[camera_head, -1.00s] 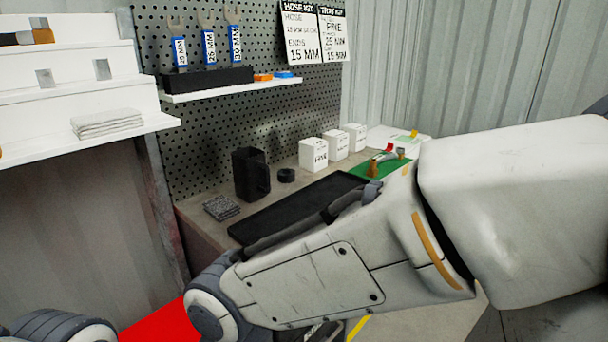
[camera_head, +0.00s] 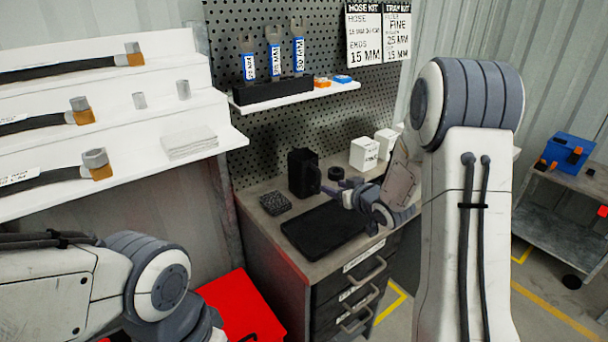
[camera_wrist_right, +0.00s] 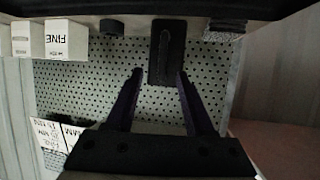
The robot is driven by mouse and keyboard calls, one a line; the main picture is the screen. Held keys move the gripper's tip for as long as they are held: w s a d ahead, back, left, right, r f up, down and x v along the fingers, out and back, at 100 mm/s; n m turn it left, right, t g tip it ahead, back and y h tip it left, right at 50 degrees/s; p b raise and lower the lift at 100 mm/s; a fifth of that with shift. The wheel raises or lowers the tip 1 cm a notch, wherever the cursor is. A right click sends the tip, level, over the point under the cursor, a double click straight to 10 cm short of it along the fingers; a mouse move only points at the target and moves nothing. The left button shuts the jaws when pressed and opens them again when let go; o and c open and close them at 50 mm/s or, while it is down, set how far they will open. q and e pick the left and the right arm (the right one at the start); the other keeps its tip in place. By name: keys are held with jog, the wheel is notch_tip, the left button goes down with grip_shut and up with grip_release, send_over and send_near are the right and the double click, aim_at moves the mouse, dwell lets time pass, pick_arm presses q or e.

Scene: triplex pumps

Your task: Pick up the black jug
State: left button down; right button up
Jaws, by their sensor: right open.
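The black jug (camera_head: 303,173) stands upright at the back of the workbench, beside the pegboard. My right gripper (camera_head: 334,190) is low over the bench, just right of and in front of the jug. In the right wrist view, which is upside down, the jug (camera_wrist_right: 167,48) is ahead with its handle facing the camera. The open fingers (camera_wrist_right: 159,76) point toward it. One fingertip overlaps the jug's right edge in the picture; the other is left of it. I cannot tell whether they touch. My left arm is at the lower left, with its gripper out of view.
A black tray (camera_head: 322,232) lies in front of the jug, and a grey textured pad (camera_head: 275,203) to its left. A black ring (camera_head: 336,173) and white boxes (camera_head: 364,153) stand to the right. A shelf (camera_head: 297,96) with wrenches overhangs behind. A red box (camera_head: 243,306) is below.

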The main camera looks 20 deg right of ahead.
aim_at(320, 184)
jog(key=x, duration=0.4)
jog(key=shift+w+f, duration=0.1)
jog(key=x, duration=0.2)
jog(key=p+x, duration=0.1)
jog(key=x, duration=0.2)
jog(key=shift+a+f, duration=0.15)
jog(key=shift+f, duration=0.15)
grip_shut()
jog(key=shift+r, duration=0.1)
dwell(0.9)
